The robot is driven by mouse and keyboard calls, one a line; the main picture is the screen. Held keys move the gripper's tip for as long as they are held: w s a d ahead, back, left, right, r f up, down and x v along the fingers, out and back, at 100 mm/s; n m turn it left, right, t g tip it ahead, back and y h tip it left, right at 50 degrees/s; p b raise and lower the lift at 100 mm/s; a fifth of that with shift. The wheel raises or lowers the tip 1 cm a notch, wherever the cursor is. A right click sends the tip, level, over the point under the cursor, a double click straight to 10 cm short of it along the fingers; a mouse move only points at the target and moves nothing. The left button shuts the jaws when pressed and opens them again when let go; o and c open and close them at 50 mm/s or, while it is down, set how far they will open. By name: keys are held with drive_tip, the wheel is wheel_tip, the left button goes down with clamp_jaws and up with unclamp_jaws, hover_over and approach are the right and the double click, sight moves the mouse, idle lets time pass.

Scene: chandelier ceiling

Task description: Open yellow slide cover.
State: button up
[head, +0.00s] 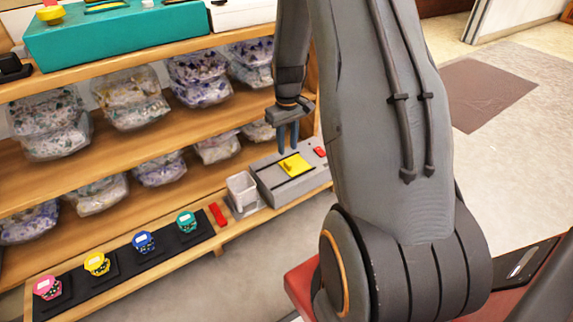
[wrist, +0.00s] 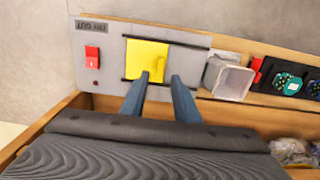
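The yellow slide cover (head: 295,165) is a flat square with a small raised tab, set in a grey box (head: 268,181) on the lower shelf. In the wrist view the cover (wrist: 141,57) lies between two dark rails on the grey panel (wrist: 194,67), and its tab is toward its right side. My gripper (head: 288,148) points down just above and behind the cover. In the wrist view its two blue fingers (wrist: 158,84) are apart, with nothing between them, near the cover's lower edge. I cannot tell whether a finger touches the cover.
A red switch (wrist: 92,53) sits on the panel beside the cover. A clear bin (head: 242,192) stands next to the box. Several coloured watches (head: 97,264) lie on a black strip (head: 118,266) along the shelf. Bagged items (head: 131,97) fill the shelves above. The floor in front is clear.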

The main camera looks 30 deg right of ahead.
sight(287, 163)
wheel_tip(287, 163, down, 8)
drive_tip(key=b, duration=0.4)
drive_tip(key=shift+r, duration=0.25)
clamp_jaws()
